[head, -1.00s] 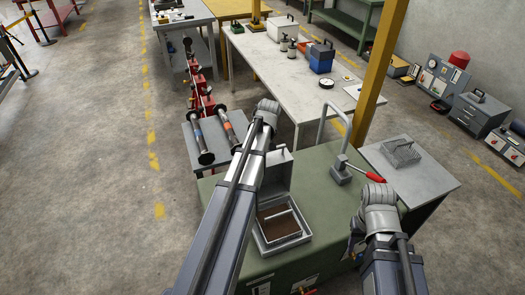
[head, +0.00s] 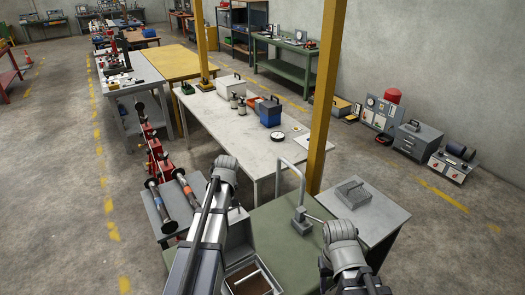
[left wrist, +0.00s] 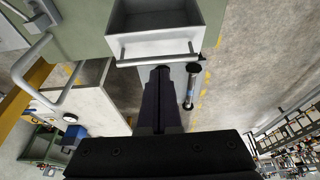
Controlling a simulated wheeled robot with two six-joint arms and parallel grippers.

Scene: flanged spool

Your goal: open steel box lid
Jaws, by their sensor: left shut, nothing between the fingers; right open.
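The steel box (head: 252,268) is at the bottom of the head view, partly cut off and partly behind my left arm. Its lid (head: 240,232) stands raised at the back, and a brown interior shows. In the left wrist view, a hollow grey steel part with a bar handle (left wrist: 158,60) fills the top middle. My left gripper (left wrist: 161,70) is shut and empty, its tips close to that bar; contact cannot be told. My left arm hides this gripper in the head view. My right gripper (head: 326,268) is open, low at the right of the bench, its fingers mostly hidden.
The box is on a green bench (head: 285,228). A tall bent-handle fixture (head: 300,215) stands between my arms. A yellow post (head: 325,110) rises behind. Spools (head: 160,205) lie on a low stand at left.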

